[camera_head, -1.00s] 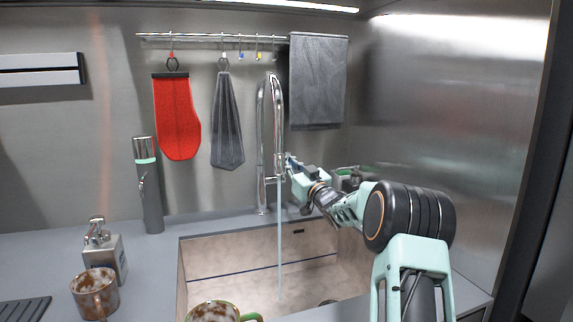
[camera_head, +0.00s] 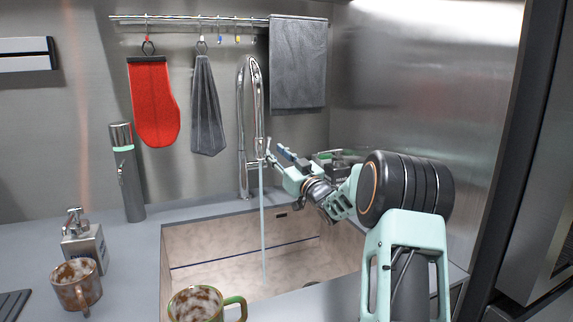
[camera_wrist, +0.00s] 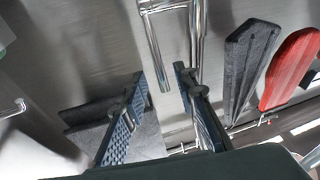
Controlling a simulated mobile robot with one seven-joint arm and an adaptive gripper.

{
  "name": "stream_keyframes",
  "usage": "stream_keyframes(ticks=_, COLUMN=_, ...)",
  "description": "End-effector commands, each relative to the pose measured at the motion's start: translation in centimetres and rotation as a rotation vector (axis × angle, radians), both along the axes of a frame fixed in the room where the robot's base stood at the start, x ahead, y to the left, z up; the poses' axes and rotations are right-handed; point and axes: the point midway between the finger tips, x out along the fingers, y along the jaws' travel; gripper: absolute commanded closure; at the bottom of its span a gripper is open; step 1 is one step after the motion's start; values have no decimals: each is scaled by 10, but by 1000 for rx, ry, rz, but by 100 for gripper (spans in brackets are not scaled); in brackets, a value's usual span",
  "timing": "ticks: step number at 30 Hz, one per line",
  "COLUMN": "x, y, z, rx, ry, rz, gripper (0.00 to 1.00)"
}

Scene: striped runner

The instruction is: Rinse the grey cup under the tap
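The chrome tap (camera_head: 241,130) stands behind the sink, and a thin water stream (camera_head: 262,215) falls from it into the basin. My gripper (camera_head: 279,152) is just right of the tap, near its small side lever; whether they touch cannot be told. The wrist view shows my gripper (camera_wrist: 159,72) with its two fingers apart and empty, the tap's chrome tubes (camera_wrist: 155,45) beyond the fingertips. No plainly grey cup shows. A stained white-and-brown cup (camera_head: 76,285) stands on the counter at left. A stained cup with a green rim and handle (camera_head: 196,306) is at the front edge.
The stone-coloured sink (camera_head: 190,245) looks empty apart from the water. A soap dispenser (camera_head: 84,245) and a grey flask (camera_head: 128,180) stand left. A red mitt (camera_head: 153,102), grey cloth (camera_head: 207,110) and grey towel (camera_head: 298,65) hang behind. A steel wall (camera_head: 430,90) bounds the right.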

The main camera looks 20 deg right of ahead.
Motion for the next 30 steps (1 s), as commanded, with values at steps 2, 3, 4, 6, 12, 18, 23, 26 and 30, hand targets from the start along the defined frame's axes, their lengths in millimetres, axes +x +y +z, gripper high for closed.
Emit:
stream_keyframes(ticks=2, x=-15, y=-4, z=-4, rx=0, ry=2, rz=-1, gripper=73)
stream_keyframes(ticks=3, x=-22, y=-5, z=-6, rx=-1, ry=2, rz=-2, gripper=73)
stream_keyframes(ticks=4, x=-27, y=-6, z=-7, rx=-1, ry=2, rz=-2, gripper=73)
stream_keyframes(ticks=6, x=-38, y=-8, z=-10, rx=-1, ry=2, rz=-1, gripper=73)
stream_keyframes(ticks=12, x=-60, y=-12, z=-16, rx=-1, ry=2, rz=0, gripper=73)
stream_keyframes(ticks=18, x=-66, y=-13, z=-18, rx=-1, ry=0, rz=1, gripper=73)
stream_keyframes(ticks=23, x=-66, y=-13, z=-18, rx=-1, ry=0, rz=1, gripper=73)
stream_keyframes(ticks=26, x=-66, y=-13, z=-18, rx=-1, ry=0, rz=1, gripper=73)
stream_keyframes(ticks=30, x=-66, y=-13, z=-18, rx=-1, ry=0, rz=1, gripper=73)
